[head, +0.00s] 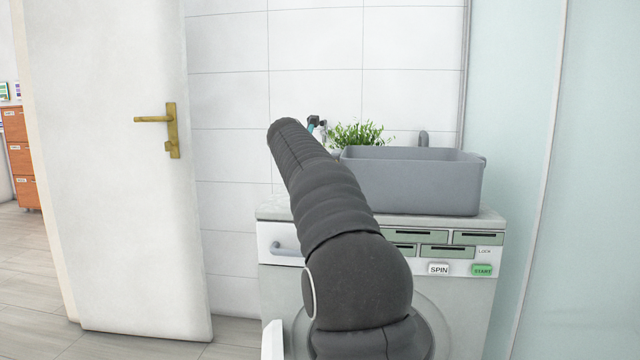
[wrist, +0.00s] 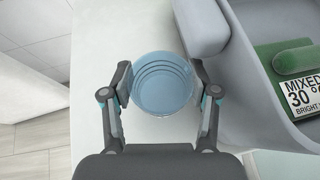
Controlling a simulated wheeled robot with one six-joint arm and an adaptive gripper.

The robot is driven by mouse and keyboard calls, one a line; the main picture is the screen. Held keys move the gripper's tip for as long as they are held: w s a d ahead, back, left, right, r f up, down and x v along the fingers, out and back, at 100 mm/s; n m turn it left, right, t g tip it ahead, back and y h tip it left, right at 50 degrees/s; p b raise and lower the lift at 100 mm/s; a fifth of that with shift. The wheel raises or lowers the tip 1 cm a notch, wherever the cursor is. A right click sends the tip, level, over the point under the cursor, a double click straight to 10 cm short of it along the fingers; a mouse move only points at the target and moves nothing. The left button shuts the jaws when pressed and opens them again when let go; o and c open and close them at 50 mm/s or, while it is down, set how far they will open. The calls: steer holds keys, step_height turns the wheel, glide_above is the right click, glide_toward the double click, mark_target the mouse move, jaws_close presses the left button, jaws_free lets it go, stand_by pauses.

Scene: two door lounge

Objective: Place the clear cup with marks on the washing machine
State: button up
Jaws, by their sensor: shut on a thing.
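The clear cup with marks (wrist: 162,84) shows in the wrist view from above, bluish and see-through, with ring lines inside it. My gripper (wrist: 160,85) is shut on it, with one finger against each side. The cup is over the pale top of the washing machine (wrist: 95,60). I cannot tell whether its base touches that top. In the head view the washing machine (head: 470,300) stands ahead, partly covered by my arm.
A grey basin (head: 415,185) stands on the machine's right side, close to my gripper's right finger. A green item with a label (wrist: 290,60) lies in it. A plant (head: 358,134) is behind. The left strip of the top is clear. A white door (head: 115,200) stands at left.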

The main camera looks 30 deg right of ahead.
steer(key=shift+w+d+f, duration=0.25)
steer(key=shift+d, duration=0.05)
steer(key=shift+f+b, duration=0.8)
steer(key=shift+f, duration=0.75)
steer(key=shift+f, duration=0.1)
steer(key=o, duration=0.6)
steer(key=shift+o, duration=0.2)
